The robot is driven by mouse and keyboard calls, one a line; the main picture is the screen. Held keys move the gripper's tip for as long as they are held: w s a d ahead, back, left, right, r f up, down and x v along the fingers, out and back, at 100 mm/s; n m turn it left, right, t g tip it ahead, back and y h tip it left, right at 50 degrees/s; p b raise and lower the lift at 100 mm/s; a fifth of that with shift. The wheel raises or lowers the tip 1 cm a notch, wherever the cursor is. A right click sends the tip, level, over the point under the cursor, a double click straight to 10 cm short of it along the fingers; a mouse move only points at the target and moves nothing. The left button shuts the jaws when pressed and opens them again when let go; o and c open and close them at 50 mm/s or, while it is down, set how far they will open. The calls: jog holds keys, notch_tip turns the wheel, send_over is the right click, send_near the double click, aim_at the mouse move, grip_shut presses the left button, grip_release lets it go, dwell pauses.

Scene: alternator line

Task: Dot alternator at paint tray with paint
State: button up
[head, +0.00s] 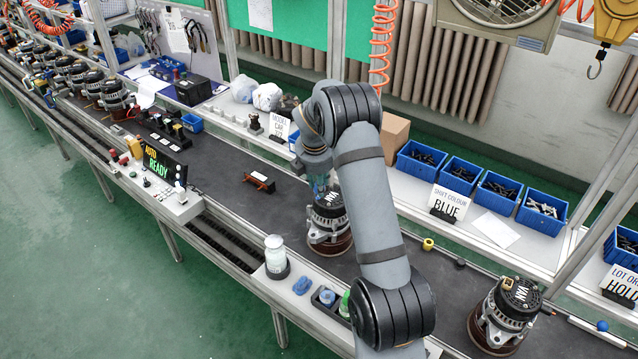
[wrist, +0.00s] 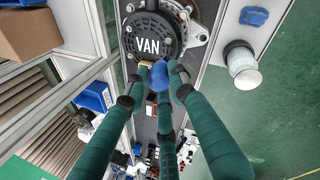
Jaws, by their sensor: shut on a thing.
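An alternator marked VAN (head: 327,222) stands on the dark conveyor near the paint tray. Its black cap also shows at the top of the wrist view (wrist: 150,25). My gripper (wrist: 163,72) has green fingers closed around a small blue thing (wrist: 160,77), close beside the alternator's cap. In the head view my gripper is at the alternator's upper edge, partly hidden by my arm. I cannot tell whether the blue thing touches the cap. The paint tray (head: 317,305) at the front edge holds a blue pot (head: 327,297) and a green one (head: 345,304).
A white jar (head: 275,258) and a blue lump (head: 302,285) sit at the front edge. Another VAN alternator (head: 505,315) stands further right. A sign (head: 449,203) reads "SHIFT COLOUR BLUE". Blue bins (head: 495,193) line the back shelf. A panel (head: 163,163) reads "AUTO READY".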

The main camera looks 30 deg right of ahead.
notch_tip(320, 180, up, 5)
jog(key=p, duration=0.4)
dwell(0.8)
